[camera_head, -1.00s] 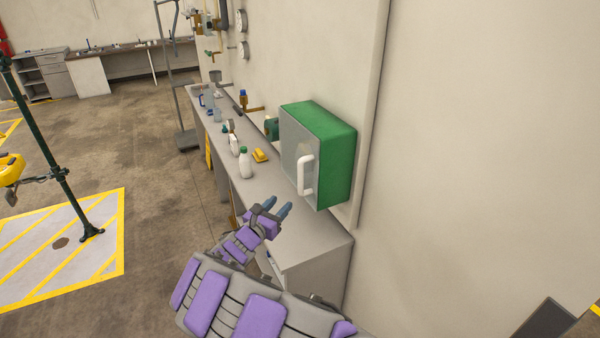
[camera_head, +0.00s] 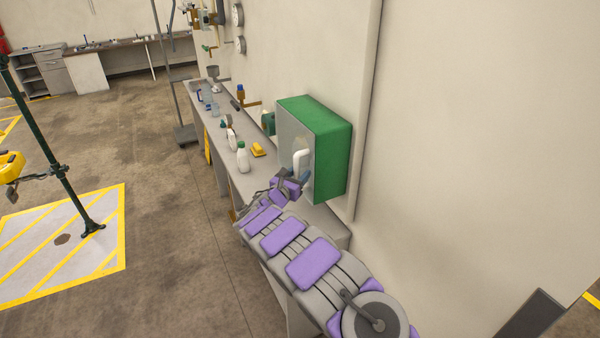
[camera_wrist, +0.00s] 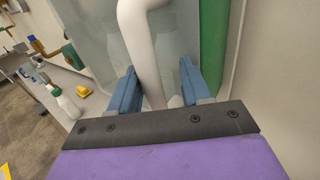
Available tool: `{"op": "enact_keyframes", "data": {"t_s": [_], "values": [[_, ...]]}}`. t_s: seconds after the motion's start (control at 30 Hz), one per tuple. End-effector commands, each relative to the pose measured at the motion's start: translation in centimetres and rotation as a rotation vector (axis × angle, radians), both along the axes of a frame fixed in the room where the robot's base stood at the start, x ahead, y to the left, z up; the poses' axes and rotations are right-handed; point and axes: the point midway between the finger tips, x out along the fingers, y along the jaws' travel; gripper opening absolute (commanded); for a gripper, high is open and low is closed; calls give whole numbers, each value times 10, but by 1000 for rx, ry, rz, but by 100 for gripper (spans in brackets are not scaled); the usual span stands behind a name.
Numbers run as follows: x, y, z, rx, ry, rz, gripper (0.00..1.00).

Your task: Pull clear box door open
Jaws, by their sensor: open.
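The green wall box (camera_head: 331,140) is mounted above the counter, with a clear door (camera_head: 288,132) on its left-facing front. The door looks shut. A white handle (camera_head: 300,158) stands out from the door, and its lower part is hidden by my gripper (camera_head: 290,178) in the head view. In the wrist view, the white handle (camera_wrist: 146,50) runs down between the two blue fingers of my gripper (camera_wrist: 160,88). The fingers are apart, one on each side of the handle. Whether either finger touches it I cannot tell. The clear door (camera_wrist: 85,35) lies behind the handle.
The grey counter (camera_head: 238,188) runs along the wall below the box. A white bottle with a green cap (camera_head: 243,158) and a yellow object (camera_head: 258,150) stand on it, left of the box. The floor (camera_head: 170,200) left of the counter is clear.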

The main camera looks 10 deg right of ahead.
Motion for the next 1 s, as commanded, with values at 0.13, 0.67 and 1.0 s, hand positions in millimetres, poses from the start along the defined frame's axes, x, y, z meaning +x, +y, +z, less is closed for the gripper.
{"op": "enact_keyframes", "data": {"t_s": [0.13, 0.67, 1.0], "values": [[7, -5, 4, -4, -8, -5, 46], [5, -10, 4, 1, -7, -5, 19], [3, -7, 3, -2, -5, -6, 0]]}}
